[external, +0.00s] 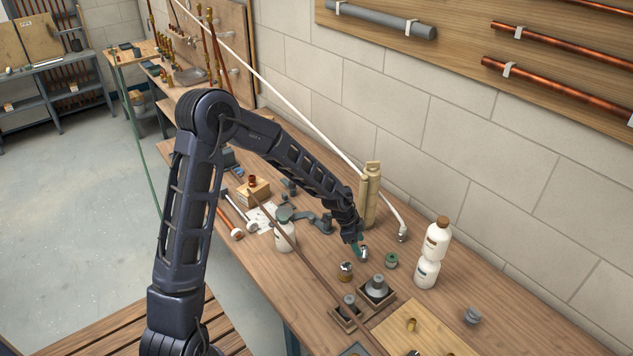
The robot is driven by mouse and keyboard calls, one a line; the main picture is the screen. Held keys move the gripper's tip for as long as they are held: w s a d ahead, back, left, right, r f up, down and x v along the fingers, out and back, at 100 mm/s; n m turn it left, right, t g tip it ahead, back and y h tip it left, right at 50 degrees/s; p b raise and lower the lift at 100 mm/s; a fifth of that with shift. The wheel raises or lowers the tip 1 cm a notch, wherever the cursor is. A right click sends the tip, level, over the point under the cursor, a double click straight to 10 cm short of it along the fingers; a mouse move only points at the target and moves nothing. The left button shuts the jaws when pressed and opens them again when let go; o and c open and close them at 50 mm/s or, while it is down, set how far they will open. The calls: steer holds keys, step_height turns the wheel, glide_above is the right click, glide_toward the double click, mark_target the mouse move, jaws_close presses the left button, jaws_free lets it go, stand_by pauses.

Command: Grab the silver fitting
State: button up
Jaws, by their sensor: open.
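My gripper (358,247) reaches down over the workbench in the external view, its teal fingers low and close to the bench top. A small shiny silver fitting (364,254) is right at the fingertips. The fingers partly hide it, and I cannot tell whether they touch it or stand around it. The gripper is open. Another small piece with a silver top and a brass-coloured lower part (346,270) stands just to the lower left of the gripper.
A green-grey fitting (391,260) stands just right of the gripper. A tan upright holder (371,195) is behind it. Grey fittings sit in wooden trays (389,300) in front. The bench's right side is fairly clear.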

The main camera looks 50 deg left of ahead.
mark_target(363, 252)
steer(key=shift+x, duration=2.8)
steer(key=shift+d+r, duration=0.1)
steer(key=c, duration=1.1)
steer(key=shift+r, duration=0.1)
steer(key=shift+c, duration=0.2)
